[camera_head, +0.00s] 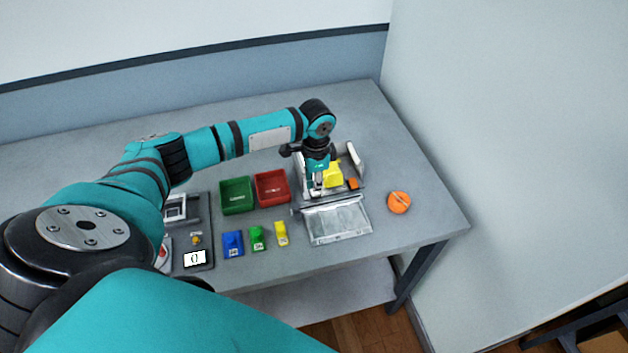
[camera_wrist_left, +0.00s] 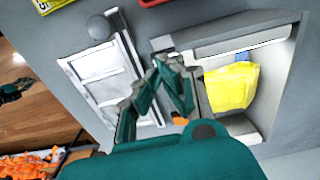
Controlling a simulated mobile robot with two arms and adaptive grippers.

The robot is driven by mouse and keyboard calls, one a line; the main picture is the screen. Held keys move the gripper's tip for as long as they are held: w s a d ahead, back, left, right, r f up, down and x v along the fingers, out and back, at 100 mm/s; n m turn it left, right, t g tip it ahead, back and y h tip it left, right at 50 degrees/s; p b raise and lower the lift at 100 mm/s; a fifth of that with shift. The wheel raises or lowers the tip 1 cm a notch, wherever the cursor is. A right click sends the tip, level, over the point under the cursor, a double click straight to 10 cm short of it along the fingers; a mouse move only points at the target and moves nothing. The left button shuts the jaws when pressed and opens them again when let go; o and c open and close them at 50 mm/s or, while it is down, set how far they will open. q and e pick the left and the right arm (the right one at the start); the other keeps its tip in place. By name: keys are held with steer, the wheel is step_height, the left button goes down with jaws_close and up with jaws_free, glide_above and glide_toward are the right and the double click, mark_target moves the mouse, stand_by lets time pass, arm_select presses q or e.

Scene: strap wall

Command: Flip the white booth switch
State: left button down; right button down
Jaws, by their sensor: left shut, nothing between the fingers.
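The white booth (camera_head: 356,158) stands open at the back right of the table, with a yellow item (camera_head: 333,176) inside. It also shows in the left wrist view, its white wall (camera_wrist_left: 215,42) around the yellow item (camera_wrist_left: 230,86). A small orange part (camera_head: 352,184) sits at the booth's front right; I cannot tell whether it is the switch. My left gripper (camera_head: 318,191) points down at the booth's front, shut and empty. In the left wrist view its fingers (camera_wrist_left: 165,80) cover part of the booth's edge. Contact is unclear. My right gripper is not in view.
A clear-paned door or panel (camera_head: 337,222) lies in front of the booth. Green (camera_head: 237,195) and red (camera_head: 272,188) bins stand left of it, with blue, green and yellow pieces in front. An orange round object (camera_head: 399,202) lies right. The table's back left is clear.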

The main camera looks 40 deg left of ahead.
mark_target(316, 194)
arm_select(q)
steer(key=shift+f+b, duration=0.4)
steer(key=shift+f, duration=0.65)
steer(key=shift+s+f, duration=0.15)
steer(key=shift+f, duration=0.15)
steer(key=shift+r+p, duration=0.4)
steer(key=shift+p, duration=0.05)
step_height(316, 194, up, 7)
steer(key=p, duration=0.7)
steer(key=shift+r+p, duration=0.2)
steer(key=shift+p, duration=0.15)
steer(key=shift+d+f, duration=0.1)
steer(key=shift+f, duration=0.05)
